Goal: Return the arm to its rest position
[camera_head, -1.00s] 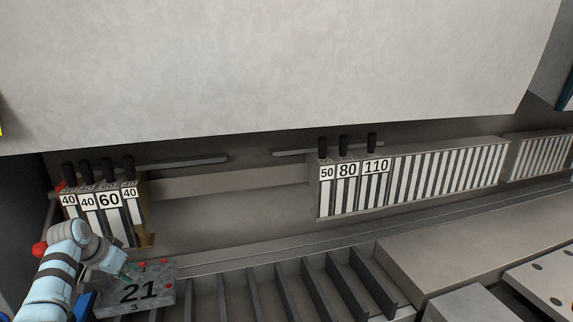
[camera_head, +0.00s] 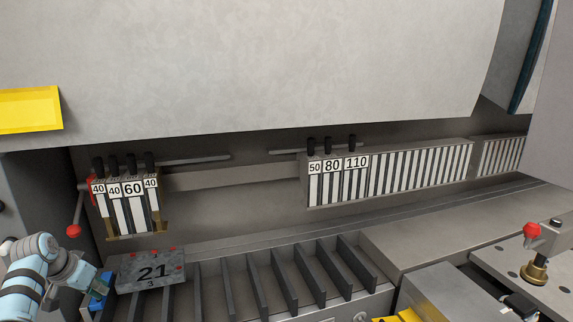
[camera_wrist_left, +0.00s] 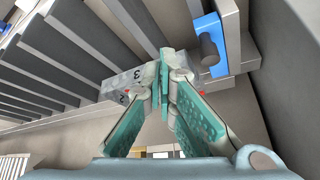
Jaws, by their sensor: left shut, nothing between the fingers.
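My left arm comes in at the lower left of the head view. My right gripper is not in view.
Tools marked 40 and 60 (camera_head: 131,207) hang at the left, tools marked 50, 80 and 110 (camera_head: 336,182) further right. A red-knobbed lever (camera_head: 74,231) stands close above the arm. Slotted dividers (camera_head: 285,284) run along the front. A large grey panel (camera_head: 250,70) hangs above.

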